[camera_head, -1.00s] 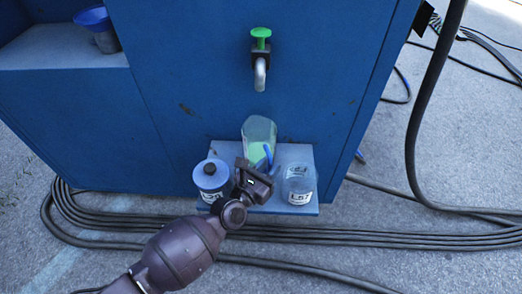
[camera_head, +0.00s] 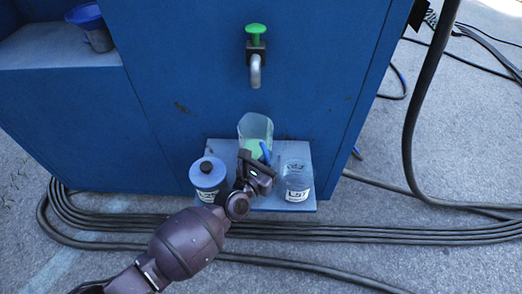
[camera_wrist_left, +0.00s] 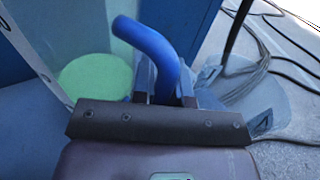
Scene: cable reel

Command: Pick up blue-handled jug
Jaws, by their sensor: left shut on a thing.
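The blue-handled jug (camera_head: 255,132) is clear with green liquid in it. It stands upright at the middle of the small blue shelf (camera_head: 283,203), below the tap (camera_head: 256,70). Its blue handle (camera_wrist_left: 149,42) rises between the fingers in the left wrist view. My left gripper (camera_head: 262,166) is shut on the handle, in front of the jug. The wrist view also shows the green liquid (camera_wrist_left: 95,78) at the left of the handle. The gripper hides the lower part of the jug in the head view. My right gripper is not in view.
A blue-lidded jar (camera_head: 208,178) stands left of the gripper, and a clear labelled container (camera_head: 297,181) stands right of it. Black cables (camera_head: 330,234) run along the ground in front. A blue container (camera_head: 92,27) sits on the upper-left ledge.

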